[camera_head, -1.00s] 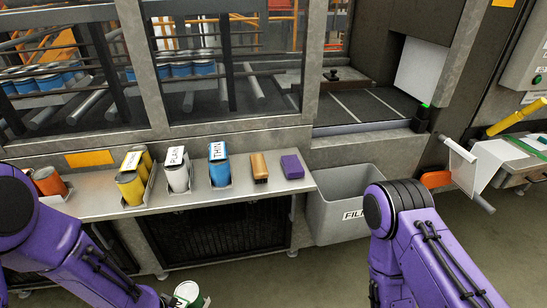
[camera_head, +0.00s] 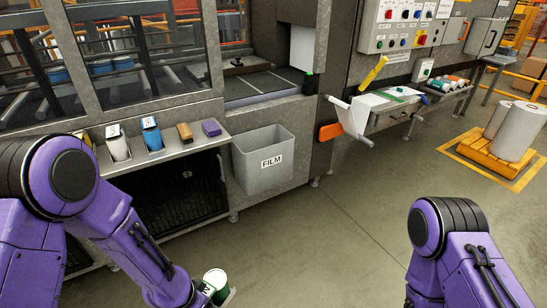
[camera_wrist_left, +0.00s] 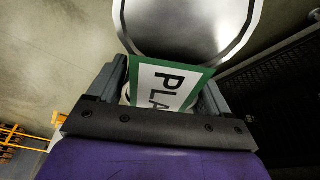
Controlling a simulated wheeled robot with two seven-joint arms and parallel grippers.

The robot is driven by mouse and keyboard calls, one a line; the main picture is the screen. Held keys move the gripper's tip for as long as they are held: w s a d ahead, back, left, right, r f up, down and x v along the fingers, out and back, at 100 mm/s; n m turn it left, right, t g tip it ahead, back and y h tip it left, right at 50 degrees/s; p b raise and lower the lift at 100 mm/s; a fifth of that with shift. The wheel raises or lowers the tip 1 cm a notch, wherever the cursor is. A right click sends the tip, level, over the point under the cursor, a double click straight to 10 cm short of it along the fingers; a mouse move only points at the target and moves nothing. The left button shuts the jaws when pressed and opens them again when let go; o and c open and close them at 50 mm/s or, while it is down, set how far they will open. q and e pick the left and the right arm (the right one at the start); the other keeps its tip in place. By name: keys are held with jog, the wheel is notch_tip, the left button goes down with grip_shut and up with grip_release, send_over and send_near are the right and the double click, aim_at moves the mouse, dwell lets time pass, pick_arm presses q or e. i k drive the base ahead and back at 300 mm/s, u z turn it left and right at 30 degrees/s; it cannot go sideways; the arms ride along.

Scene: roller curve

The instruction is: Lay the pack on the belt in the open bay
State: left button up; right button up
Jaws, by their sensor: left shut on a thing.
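My left gripper (camera_wrist_left: 163,92) is shut on a can with a green-and-white label (camera_wrist_left: 170,82) reading "PLA…" and a silver end. The can also shows at the bottom of the head view (camera_head: 214,284), low over the floor; its lower part is cut off. The open bay is at the upper middle of the head view, with a dark belt (camera_head: 262,86) behind a pale front sill. The held can is well apart from the bay. My right arm is at the lower right; its gripper is out of view.
A grey FILM bin (camera_head: 264,160) stands below the bay. The floor in front is clear.

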aim_at(252, 84)
jog(key=z, duration=0.65)
jog(key=i, duration=0.9)
jog(key=z, duration=0.45)
jog(key=i, duration=1)
jog(key=u, duration=0.55)
